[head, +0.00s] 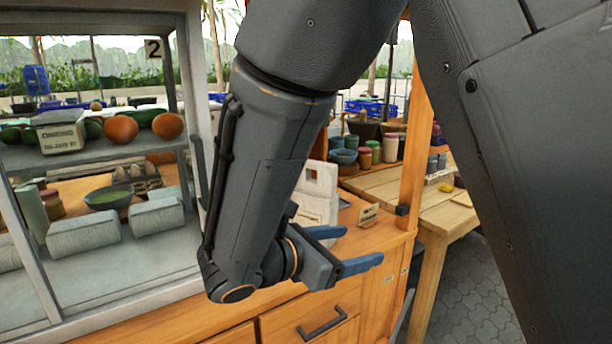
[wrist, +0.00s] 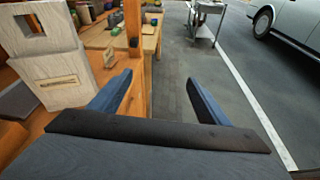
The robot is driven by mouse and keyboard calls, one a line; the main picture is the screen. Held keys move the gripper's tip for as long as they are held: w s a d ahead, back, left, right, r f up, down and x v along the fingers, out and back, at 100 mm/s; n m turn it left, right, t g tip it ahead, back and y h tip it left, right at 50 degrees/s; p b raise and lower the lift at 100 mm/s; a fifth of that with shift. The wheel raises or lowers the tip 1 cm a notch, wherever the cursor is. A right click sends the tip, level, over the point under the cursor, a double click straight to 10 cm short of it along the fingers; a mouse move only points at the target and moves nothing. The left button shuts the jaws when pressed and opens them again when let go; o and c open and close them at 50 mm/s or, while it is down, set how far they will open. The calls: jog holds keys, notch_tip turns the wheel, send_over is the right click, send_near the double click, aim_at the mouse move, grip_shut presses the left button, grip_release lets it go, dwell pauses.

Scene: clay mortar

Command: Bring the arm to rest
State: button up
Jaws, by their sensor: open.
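My gripper (head: 352,249) is in the middle of the head view, above the front of a wooden counter with drawers. Its two blue fingers are apart and point right, with nothing between them. The wrist view also shows the open gripper (wrist: 158,95), its fingers on either side of an empty gap. My arm hangs bent from the top of the head view and hides part of the counter and what stands on it.
A glass-fronted case (head: 105,160) with produce stands at left. A white block-like object (wrist: 50,55) stands on the counter (head: 320,310), left of my gripper. A wooden table (head: 440,212) with jars is behind at right. Paved floor (head: 475,290) is open at right; a cart (wrist: 205,20) stands farther off.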

jog(key=s+d+f+m+g+y+p, duration=0.1)
jog(key=s+d+f+m+g+y, duration=0.3)
jog(key=s+m, duration=0.3)
jog(key=s+d+f+m+g+y+p, duration=0.2)
jog(key=s+d+f+m+g+y, duration=0.2)
jog(key=m, duration=1.3)
jog(key=s+d+g+y, duration=0.1)
jog(key=s+d+y, duration=0.1)
jog(key=s+y, duration=0.1)
jog(key=shift+d+m+y, duration=0.3)
